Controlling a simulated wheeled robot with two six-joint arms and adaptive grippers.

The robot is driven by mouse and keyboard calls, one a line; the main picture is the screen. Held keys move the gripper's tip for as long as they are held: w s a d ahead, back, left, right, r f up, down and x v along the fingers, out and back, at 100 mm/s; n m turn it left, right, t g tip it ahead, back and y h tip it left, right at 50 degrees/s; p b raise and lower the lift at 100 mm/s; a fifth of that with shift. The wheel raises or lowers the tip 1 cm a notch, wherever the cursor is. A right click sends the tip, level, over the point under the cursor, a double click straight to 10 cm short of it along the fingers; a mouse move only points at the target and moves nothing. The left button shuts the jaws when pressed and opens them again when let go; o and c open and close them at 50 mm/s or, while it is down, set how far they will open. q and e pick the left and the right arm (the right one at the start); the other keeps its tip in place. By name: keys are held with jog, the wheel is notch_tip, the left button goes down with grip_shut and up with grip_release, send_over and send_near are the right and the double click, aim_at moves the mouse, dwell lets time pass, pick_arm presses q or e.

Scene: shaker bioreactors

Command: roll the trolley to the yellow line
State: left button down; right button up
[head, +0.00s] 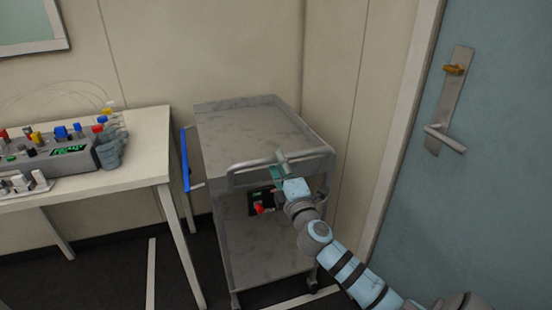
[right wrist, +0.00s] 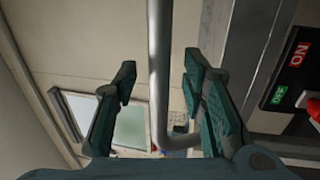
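The grey two-shelf trolley (head: 240,135) stands against the back wall, right of the white table. Its curved metal push handle (head: 250,164) faces me. My right gripper (head: 277,172) is at the right part of this handle. In the right wrist view the gripper (right wrist: 160,72) is open, with the handle bar (right wrist: 160,60) between its two dark green fingers and visible gaps on both sides. Two pale floor lines show, one left of the trolley (head: 151,275) and one by its front (head: 300,299); neither looks clearly yellow. My left gripper is out of view.
A white table (head: 130,170) with a shaker device (head: 50,153) stands on the left. A blue bar (head: 185,160) is at the trolley's left side. A black switch box (head: 257,203) shows below the handle. A blue-grey door (head: 490,170) is on the right. Dark floor lies between table and trolley.

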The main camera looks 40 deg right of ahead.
jog(key=shift+x, duration=1.4)
grip_shut()
jog(key=shift+s, duration=0.1)
